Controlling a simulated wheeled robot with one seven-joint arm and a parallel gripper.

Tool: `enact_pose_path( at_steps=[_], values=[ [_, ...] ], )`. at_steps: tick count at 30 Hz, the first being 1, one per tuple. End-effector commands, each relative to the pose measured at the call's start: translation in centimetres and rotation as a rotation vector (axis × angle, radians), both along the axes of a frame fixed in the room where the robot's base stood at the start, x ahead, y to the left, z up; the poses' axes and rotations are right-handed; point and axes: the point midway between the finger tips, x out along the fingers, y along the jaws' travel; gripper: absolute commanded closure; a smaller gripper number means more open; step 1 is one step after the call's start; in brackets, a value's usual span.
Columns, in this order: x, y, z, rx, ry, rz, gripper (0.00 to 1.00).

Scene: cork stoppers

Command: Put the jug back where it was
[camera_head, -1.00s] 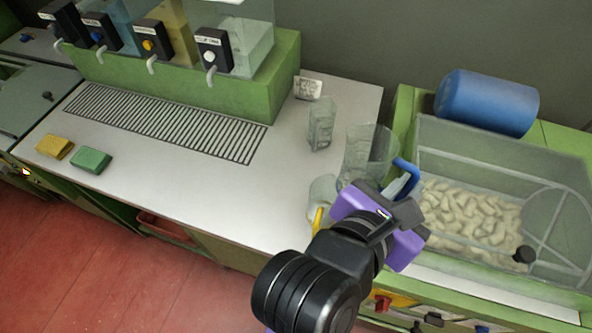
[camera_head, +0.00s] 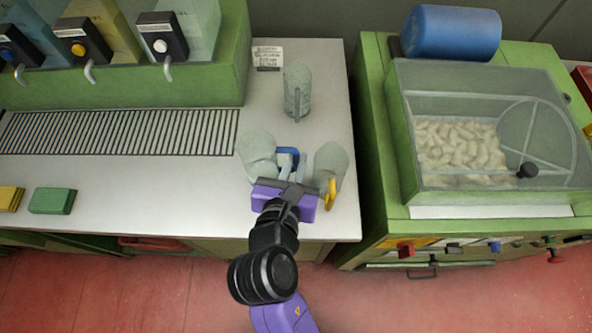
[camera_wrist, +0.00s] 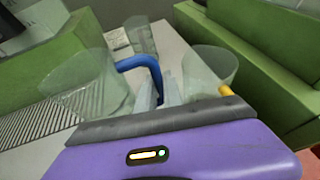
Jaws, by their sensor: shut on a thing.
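A clear jug with a blue handle (camera_head: 258,150) is at my gripper (camera_head: 288,176), over the front right of the white counter. My gripper is shut on its blue handle, which also shows in the wrist view (camera_wrist: 138,63). I cannot tell whether its base touches the counter. A clear jug with a yellow handle (camera_head: 330,160) stands close to the right of my gripper. A third clear jug with a greyish handle (camera_head: 297,88) stands behind them. In the wrist view the blue-handled jug (camera_wrist: 95,85) is at left and the yellow-handled one (camera_wrist: 210,68) at right.
A small printed card (camera_head: 267,57) is at the back of the white counter (camera_head: 200,205). A green dispenser block with taps (camera_head: 200,80) and a slotted drain (camera_head: 120,132) lie left. Sponges (camera_head: 52,200) lie front left. A green machine with a clear bin (camera_head: 480,130) stands right, across a gap.

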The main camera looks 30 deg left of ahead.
Motion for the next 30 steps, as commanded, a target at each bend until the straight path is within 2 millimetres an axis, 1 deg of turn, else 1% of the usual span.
enact_pose_path(
  at_steps=[5,13,15,22,26,27,29,30],
  values=[
    [0.0,0.0,-1.0,-0.001,0.000,0.000,1.00],
    [0.0,0.0,-4.6,-0.002,0.001,-0.001,1.00],
    [0.0,0.0,-4.9,0.000,-0.001,0.001,1.00],
    [0.0,0.0,-4.9,0.001,-0.002,0.001,1.00],
    [0.0,0.0,-5.2,0.000,0.000,0.000,1.00],
    [0.0,0.0,-5.2,0.000,0.000,0.000,0.83],
    [0.0,0.0,-5.2,0.000,0.000,0.000,0.71],
    [0.0,0.0,-5.2,0.000,0.000,0.000,0.67]
  ],
)
